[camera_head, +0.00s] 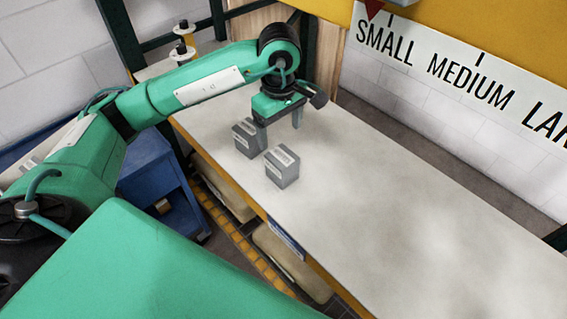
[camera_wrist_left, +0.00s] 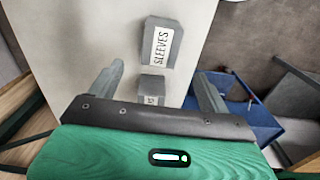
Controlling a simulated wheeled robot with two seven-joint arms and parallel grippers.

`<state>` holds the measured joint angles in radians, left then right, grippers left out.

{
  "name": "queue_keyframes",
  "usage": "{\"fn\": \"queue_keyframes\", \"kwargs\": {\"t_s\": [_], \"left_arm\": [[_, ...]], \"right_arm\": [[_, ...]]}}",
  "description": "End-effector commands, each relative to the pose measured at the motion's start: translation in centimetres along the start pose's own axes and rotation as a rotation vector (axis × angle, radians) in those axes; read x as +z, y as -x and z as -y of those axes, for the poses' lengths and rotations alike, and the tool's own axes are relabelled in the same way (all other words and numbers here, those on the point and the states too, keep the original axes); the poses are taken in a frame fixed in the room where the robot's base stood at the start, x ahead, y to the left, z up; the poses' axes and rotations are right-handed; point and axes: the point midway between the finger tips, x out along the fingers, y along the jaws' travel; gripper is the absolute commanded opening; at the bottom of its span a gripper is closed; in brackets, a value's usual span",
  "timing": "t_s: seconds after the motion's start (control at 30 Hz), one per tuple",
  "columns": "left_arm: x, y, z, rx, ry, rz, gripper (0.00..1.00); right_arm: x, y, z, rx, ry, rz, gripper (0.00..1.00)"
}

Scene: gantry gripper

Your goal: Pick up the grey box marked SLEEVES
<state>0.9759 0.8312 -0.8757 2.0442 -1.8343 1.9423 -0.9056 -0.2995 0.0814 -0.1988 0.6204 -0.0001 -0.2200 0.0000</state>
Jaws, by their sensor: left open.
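The grey box marked SLEEVES (camera_wrist_left: 161,43) lies beyond my fingertips in the left wrist view, its white label readable. In the head view I take it to be the nearer grey box (camera_head: 283,168), whose label is too small to read. A second grey labelled box (camera_wrist_left: 152,88) shows nearer my gripper in the wrist view, partly hidden by the gripper body; in the head view it is the farther box (camera_head: 246,138). My left gripper (camera_head: 280,127) is open and points down above the table near both boxes, holding nothing. My right gripper is not in view.
The pale table (camera_head: 390,215) is clear to the right of the boxes. A blue cabinet (camera_head: 168,190) stands at its left side. A sign reading SMALL, MEDIUM (camera_head: 465,80) hangs over the far edge. Tan bins (camera_head: 285,258) sit below the tabletop.

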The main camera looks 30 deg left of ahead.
Motion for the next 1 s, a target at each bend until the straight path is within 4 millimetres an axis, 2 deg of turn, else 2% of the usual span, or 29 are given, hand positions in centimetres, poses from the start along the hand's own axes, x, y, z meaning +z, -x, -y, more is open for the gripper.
{"fn": "queue_keyframes", "kwargs": {"t_s": [0.33,0.67,0.83,1.0], "left_arm": [[0.1,-6.1,0.1,-0.005,0.001,0.004,0.80],[0.3,-8.4,0.1,-0.005,-0.001,0.004,0.80],[0.7,-10.4,0.1,-0.005,0.000,0.006,0.80],[0.7,-12.5,0.1,-0.004,0.000,0.005,0.80]], "right_arm": [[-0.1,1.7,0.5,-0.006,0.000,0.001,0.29],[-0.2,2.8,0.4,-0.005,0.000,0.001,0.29],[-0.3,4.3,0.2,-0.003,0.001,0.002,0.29],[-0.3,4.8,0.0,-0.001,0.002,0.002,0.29]]}}
